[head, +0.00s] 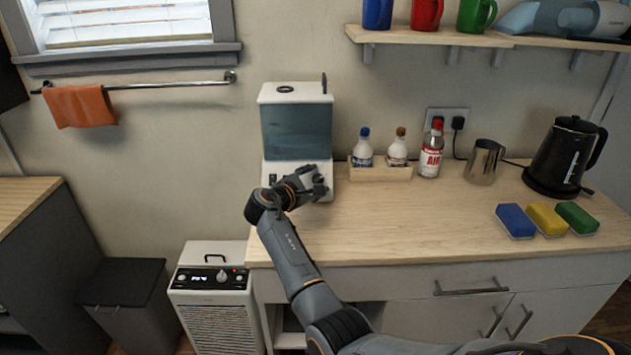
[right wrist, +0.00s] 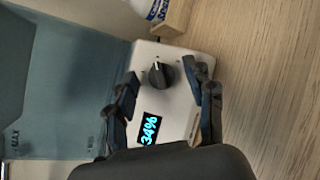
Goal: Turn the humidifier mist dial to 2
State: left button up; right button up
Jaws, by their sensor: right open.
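The humidifier (head: 296,128) is white with a blue-grey see-through tank and stands on the left of the counter. A pale pointer mark on the dial points toward the top of that view. The scale numbers are too small to read. My right gripper (head: 319,186) is open in front of the panel, with its fingers on either side of the dial. I cannot tell whether they touch it. My left gripper is not in view.
A wooden tray (head: 380,173) with two bottles stands right of the humidifier, beside a red-capped bottle (head: 430,155). A metal pitcher (head: 484,162), black kettle (head: 563,155) and several sponges (head: 547,219) are farther right. A white appliance (head: 212,300) stands on the floor. The counter's front middle is clear.

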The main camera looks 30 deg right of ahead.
jog(key=v, duration=1.1)
jog(key=shift+s+a, duration=0.15)
jog(key=shift+a, duration=0.15)
